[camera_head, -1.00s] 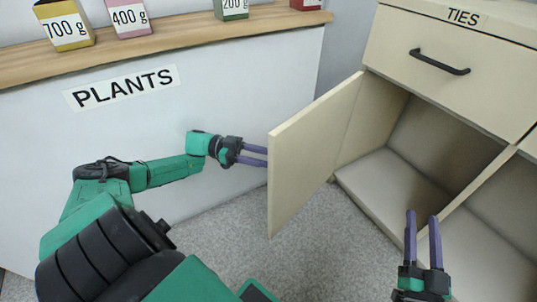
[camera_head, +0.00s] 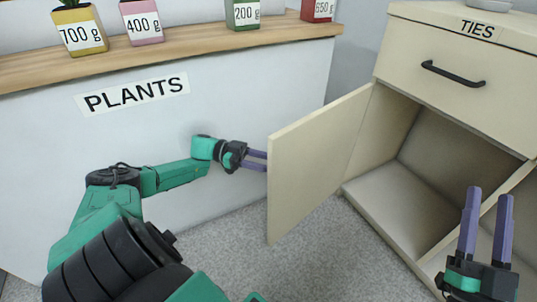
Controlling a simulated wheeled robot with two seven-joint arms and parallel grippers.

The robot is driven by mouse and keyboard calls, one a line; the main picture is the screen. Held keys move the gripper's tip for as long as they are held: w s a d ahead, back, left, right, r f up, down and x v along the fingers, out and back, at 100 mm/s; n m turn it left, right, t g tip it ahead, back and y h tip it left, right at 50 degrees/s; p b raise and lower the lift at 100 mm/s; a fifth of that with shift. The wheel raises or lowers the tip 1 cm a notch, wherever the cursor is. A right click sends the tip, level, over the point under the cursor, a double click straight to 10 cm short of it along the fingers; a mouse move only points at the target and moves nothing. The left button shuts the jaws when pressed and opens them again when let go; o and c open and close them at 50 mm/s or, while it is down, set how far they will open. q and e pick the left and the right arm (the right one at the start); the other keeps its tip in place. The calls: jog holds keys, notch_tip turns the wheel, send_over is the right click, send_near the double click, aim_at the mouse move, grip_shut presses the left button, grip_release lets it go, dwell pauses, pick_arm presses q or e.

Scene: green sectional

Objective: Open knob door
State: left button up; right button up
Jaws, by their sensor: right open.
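The beige cabinet door (camera_head: 315,160) stands open, swung out to the left from the cabinet under the TIES drawer. Its inner face is towards me, and no knob shows on it. My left gripper (camera_head: 262,160) is at the door's free edge, on its outer side. Its purple fingers run up to the edge, and their tips are hidden behind the door. I cannot tell whether they hold anything. My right gripper (camera_head: 488,200) is open and empty, fingers pointing up, in front of the cabinet at the lower right.
The open cabinet compartment (camera_head: 400,195) is empty. A drawer (camera_head: 450,75) with a black handle is above it. A white counter marked PLANTS (camera_head: 220,100) stands behind my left arm, with several small pots on its wooden top. Grey floor shows below the door.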

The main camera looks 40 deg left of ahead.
pick_arm(q)
jog(key=o, duration=0.4)
jog(key=shift+w+r+t, duration=0.2)
jog(key=shift+w+t, duration=0.2)
jog(key=shift+w, duration=0.2)
jog(key=shift+f, duration=0.1)
jog(key=shift+s+f, duration=0.15)
jog(key=shift+s, duration=0.05)
